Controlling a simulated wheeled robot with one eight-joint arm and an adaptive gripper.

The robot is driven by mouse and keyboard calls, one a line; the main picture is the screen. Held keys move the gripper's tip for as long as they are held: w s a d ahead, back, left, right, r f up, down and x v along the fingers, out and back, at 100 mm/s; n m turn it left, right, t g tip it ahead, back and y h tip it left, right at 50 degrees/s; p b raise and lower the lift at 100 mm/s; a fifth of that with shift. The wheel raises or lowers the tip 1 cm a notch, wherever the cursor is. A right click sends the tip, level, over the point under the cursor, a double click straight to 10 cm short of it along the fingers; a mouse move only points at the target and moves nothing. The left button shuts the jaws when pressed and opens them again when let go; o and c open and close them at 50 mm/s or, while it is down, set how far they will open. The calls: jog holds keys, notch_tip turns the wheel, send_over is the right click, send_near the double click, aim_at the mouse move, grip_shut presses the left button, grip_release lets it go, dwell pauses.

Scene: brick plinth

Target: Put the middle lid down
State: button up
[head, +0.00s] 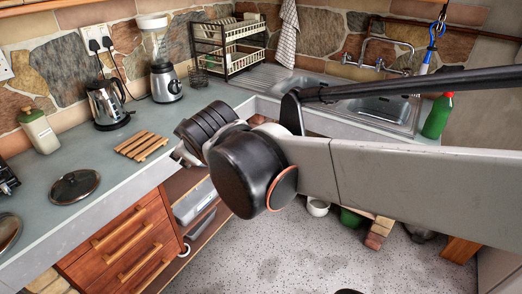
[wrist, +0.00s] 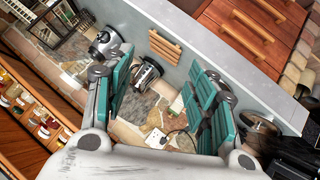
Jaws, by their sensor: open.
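A dark round lid with a knob (head: 74,187) lies on the grey counter at the left in the head view. A second lid (head: 8,230) is cut off by the left edge. No third lid can be made out. In the wrist view a dark round thing (wrist: 262,128), probably a lid, lies beyond my right-hand finger. My gripper (wrist: 163,88) has its teal-padded fingers wide apart, with nothing held between them. In the head view my arm hides most of the gripper.
A dish rack (head: 230,45) and sink (head: 385,112) stand further right. Wooden drawers (head: 125,245) are below. Bare counter surrounds the lid.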

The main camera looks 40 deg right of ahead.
jog(key=s+a+f+m+g+y, duration=0.1)
jog(key=s+f+m, duration=0.1)
jog(key=s, duration=0.5)
jog(key=s+a+f+m+g+y, duration=0.1)
jog(key=s+a+f+m+g, duration=0.1)
jog(key=s+f, duration=0.2)
jog(key=s, duration=0.3)
jog(key=shift+a+f+m, duration=0.3)
jog(key=shift+f+m, duration=0.05)
jog(key=shift+m, duration=0.05)
